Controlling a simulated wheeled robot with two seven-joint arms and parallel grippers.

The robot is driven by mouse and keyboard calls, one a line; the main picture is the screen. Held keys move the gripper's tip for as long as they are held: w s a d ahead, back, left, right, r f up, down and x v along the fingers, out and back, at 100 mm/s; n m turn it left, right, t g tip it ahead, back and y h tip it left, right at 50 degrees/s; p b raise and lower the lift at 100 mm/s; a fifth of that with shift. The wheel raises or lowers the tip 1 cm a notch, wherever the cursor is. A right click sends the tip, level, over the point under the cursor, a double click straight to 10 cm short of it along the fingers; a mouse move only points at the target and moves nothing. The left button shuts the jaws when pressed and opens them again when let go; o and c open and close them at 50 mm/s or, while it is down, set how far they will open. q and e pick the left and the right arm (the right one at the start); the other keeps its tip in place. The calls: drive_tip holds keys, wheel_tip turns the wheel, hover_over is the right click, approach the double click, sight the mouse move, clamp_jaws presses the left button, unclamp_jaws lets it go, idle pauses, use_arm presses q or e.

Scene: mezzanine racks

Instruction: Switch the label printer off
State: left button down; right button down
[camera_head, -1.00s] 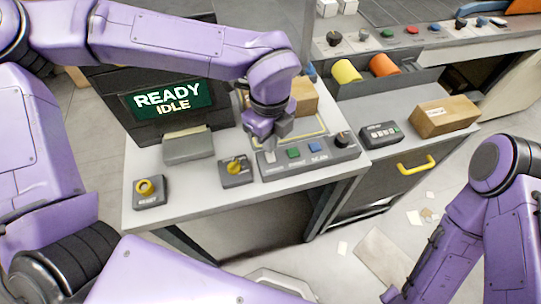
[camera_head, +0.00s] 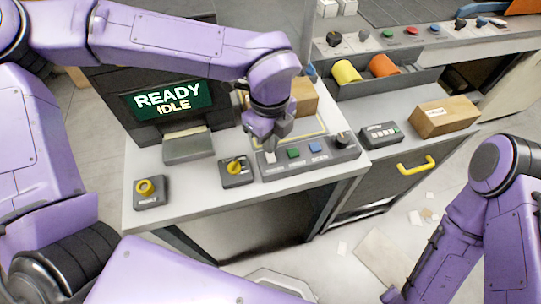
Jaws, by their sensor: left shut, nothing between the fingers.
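The label printer (camera_head: 118,88) is a dark unit at the back left of the bench, with a lit green screen (camera_head: 168,99) reading READY IDLE. In front of it a grey control strip (camera_head: 306,160) carries a pale switch (camera_head: 270,156), a green button (camera_head: 293,153), a blue button (camera_head: 315,147) and a black knob (camera_head: 343,139). My left gripper (camera_head: 268,147) is shut and empty, pointing down right at the pale switch; I cannot tell whether it touches it. My right arm shows at the right edge; its gripper is out of view.
A yellow rotary switch (camera_head: 236,169) and a yellow button box (camera_head: 147,192) sit on the bench left of the strip. A small keypad (camera_head: 381,134) and a cardboard box (camera_head: 443,117) lie to the right. A grey bin (camera_head: 373,90) holds yellow and orange rolls.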

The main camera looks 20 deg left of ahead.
use_arm(q)
drive_tip(key=shift+f+b, duration=0.8)
drive_tip(key=shift+f, duration=0.25)
idle(0.8)
wheel_tip(320, 180, up, 7)
drive_tip(key=p, duration=0.5)
drive_tip(key=shift+p, duration=0.35)
idle(0.3)
